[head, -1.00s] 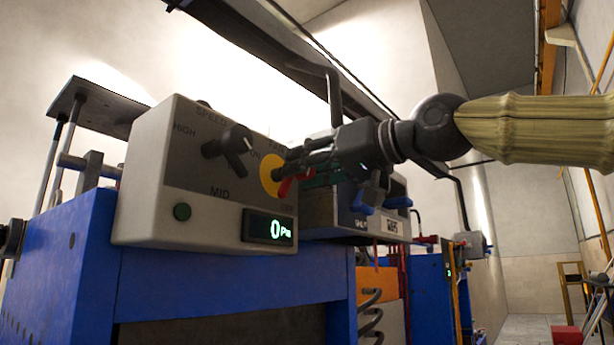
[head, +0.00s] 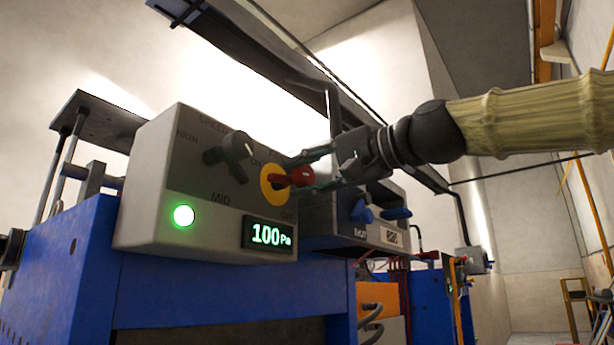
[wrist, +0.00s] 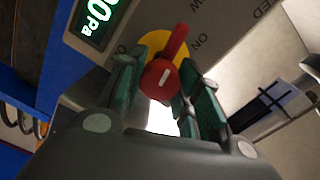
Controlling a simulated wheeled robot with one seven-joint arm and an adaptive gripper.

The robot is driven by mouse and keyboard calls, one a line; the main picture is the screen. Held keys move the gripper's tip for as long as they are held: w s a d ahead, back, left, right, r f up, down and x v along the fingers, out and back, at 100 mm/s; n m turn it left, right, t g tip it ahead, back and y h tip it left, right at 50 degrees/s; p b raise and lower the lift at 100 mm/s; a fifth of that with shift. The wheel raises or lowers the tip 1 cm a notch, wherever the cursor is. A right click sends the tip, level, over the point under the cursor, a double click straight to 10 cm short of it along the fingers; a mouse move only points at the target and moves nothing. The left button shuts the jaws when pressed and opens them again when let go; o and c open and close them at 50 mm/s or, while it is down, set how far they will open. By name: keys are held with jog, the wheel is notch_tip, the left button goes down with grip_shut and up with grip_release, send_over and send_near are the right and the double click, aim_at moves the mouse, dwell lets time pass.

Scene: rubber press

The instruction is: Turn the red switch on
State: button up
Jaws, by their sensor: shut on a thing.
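The red switch (head: 299,177) sits on a round yellow plate on the front of a grey control box (head: 150,200). Its handle lies about level and points left, toward the ON side. My gripper (head: 312,172) reaches in from the right with its fingers around the switch, shut on it. In the wrist view the red switch (wrist: 162,76) shows between the two green-padded fingers of my gripper (wrist: 165,85). The green lamp (head: 184,215) is lit, and the display (head: 268,236) reads 100 Pa.
A black speed knob (head: 230,148) sits left of the switch on the same panel. A second box with blue handles (head: 362,212) stands behind and below my gripper. The blue machine frame (head: 220,300) fills the space below. The right side is more open.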

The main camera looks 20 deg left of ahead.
jog(key=shift+m, duration=1.1)
jog(key=o, duration=1)
jog(key=shift+o, duration=0.2)
jog(key=v, duration=1.2)
